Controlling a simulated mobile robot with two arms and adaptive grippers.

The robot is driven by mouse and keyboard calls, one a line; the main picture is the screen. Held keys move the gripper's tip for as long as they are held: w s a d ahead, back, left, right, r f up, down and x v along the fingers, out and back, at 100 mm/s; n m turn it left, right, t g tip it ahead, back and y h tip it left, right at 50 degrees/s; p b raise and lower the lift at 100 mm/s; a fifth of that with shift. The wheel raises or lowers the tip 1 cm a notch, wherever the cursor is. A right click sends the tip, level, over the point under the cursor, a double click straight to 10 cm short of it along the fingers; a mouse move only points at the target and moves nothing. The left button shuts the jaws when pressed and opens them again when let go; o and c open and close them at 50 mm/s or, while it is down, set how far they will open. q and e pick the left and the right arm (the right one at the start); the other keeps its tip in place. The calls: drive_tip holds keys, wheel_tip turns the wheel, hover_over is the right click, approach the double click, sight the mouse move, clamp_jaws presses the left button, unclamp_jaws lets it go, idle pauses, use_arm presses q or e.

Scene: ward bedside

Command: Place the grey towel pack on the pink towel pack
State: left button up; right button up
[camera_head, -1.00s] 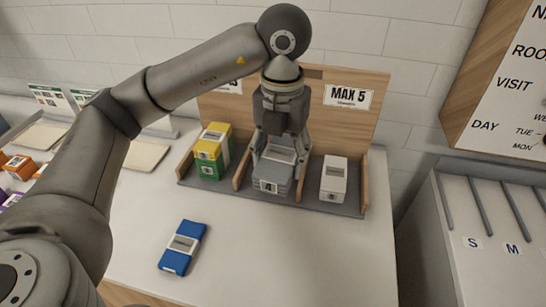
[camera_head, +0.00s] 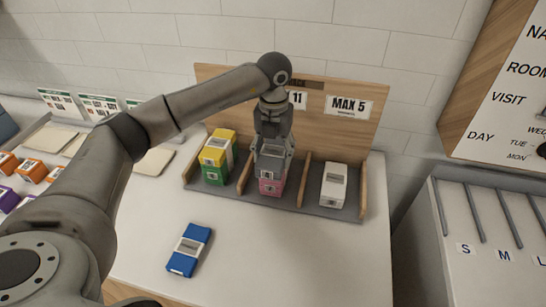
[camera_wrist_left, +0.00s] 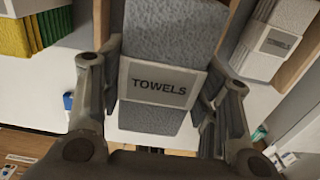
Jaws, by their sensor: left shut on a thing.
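The grey towel pack (camera_head: 271,165) is in the middle compartment of the wooden rack. My left gripper (camera_head: 272,150) is shut on it from above. In the left wrist view the grey towel pack (camera_wrist_left: 160,82) fills the space between the two fingers of my left gripper (camera_wrist_left: 160,105), its label reading TOWELS. The pink towel pack (camera_head: 270,187) shows directly below the grey one in the same compartment. From this angle I cannot tell whether the two packs touch. My right gripper is in neither view.
A yellow pack (camera_head: 216,148) lies on a green pack (camera_head: 213,173) in the left compartment. A white pack (camera_head: 333,184) is in the right compartment. Wooden dividers (camera_head: 304,181) flank the middle compartment. A blue pack (camera_head: 189,250) lies on the open white counter (camera_head: 265,260).

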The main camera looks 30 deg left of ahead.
sight(273, 159)
use_arm(q)
drive_tip(key=f, duration=0.2)
drive_tip(key=f+p, duration=0.1)
drive_tip(key=shift+w+a+f, duration=0.15)
drive_tip(key=shift+w+a, duration=0.1)
drive_tip(key=shift+w, duration=0.05)
drive_tip(key=shift+f, duration=0.4)
drive_tip(key=shift+f, duration=0.1)
drive_tip(key=o, duration=1.1)
drive_tip(key=shift+c, duration=0.2)
